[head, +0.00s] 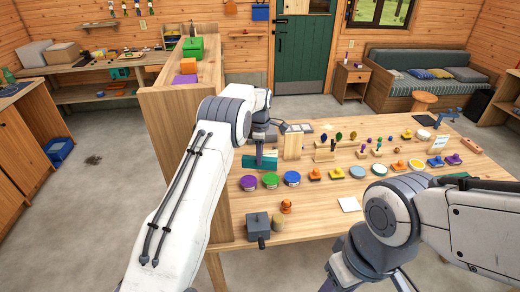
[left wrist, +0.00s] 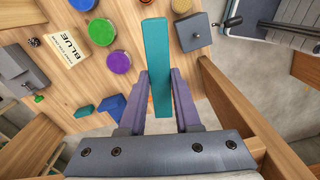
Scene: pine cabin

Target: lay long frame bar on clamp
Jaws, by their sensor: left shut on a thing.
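A long teal bar (left wrist: 159,65) is held between the two purple fingers of my left gripper (left wrist: 160,100). It points away from the wrist, above the wooden table. In the head view the teal bar (head: 264,163) shows under my left gripper (head: 259,154), near the table's left side. A grey block with a small handle (head: 258,227), which may be the clamp, stands at the table's near left corner. It also shows in the left wrist view (left wrist: 191,33), right of the bar's far end and apart from it. My right gripper is out of view.
Purple, green and blue round tins (head: 270,181) stand close to the bar. Several small stamps, discs and stands cover the right of the table (head: 330,225). A tall wooden divider (head: 160,105) rises on the left. A white square (head: 349,204) lies near the front.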

